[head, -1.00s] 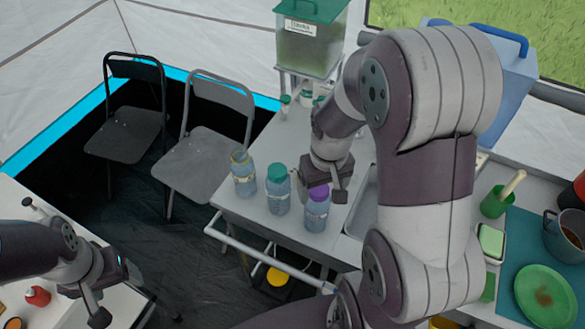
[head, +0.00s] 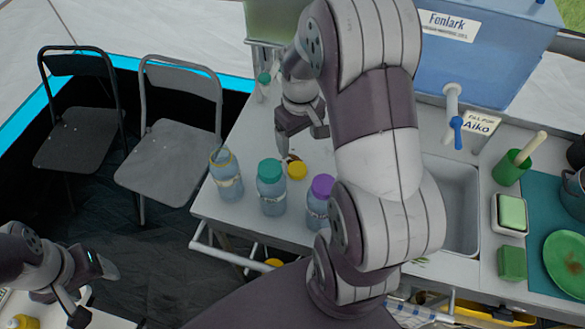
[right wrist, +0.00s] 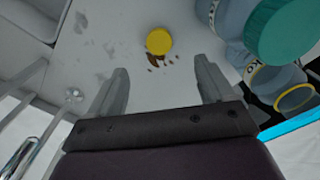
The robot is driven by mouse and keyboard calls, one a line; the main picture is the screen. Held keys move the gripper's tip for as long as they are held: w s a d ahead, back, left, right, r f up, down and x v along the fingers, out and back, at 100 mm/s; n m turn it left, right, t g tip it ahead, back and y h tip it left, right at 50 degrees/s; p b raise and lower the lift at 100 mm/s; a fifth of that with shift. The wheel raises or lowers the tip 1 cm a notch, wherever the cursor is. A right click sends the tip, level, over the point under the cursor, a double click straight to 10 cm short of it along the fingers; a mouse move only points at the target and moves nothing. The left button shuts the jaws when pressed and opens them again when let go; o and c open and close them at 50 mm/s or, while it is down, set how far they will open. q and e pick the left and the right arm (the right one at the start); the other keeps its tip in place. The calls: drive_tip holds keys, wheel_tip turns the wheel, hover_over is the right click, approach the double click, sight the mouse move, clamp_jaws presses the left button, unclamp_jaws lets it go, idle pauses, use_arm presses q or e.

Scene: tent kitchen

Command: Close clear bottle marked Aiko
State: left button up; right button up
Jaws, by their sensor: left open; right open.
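Three clear bottles stand upright near the counter's front-left corner. The left bottle (head: 226,178) has an open mouth with a yellowish ring; it also shows in the right wrist view (right wrist: 296,98). The middle bottle (head: 271,193) has a teal cap and the right one (head: 317,208) a purple cap, partly behind my arm. A loose yellow cap (head: 297,169) lies on the counter behind the bottles, also in the right wrist view (right wrist: 159,41). My right gripper (head: 302,136) is open and empty above the counter, beyond the cap. My left gripper (head: 92,298) is open at lower left, away from the bottles.
Brown crumbs lie beside the yellow cap. A blue tank (head: 490,45) marked Fenlark, with a tap, stands at the back; a sign (head: 479,126) reading Aiko is beside it. A sink (head: 452,200) is on the right. Two folding chairs stand left of the counter.

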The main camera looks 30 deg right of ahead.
hover_over(298, 169)
drive_tip(key=f, duration=0.7)
drive_tip(key=shift+s+a+f, duration=0.15)
drive_tip(key=shift+s+a, duration=0.05)
drive_tip(key=shift+s, duration=0.15)
drive_tip(key=shift+f, duration=0.1)
drive_tip(key=f, duration=0.5)
drive_tip(key=shift+w+d+p, duration=0.15)
drive_tip(key=shift+w+p, duration=0.25)
drive_tip(key=c, duration=1.2)
drive_tip(key=shift+r, duration=0.1)
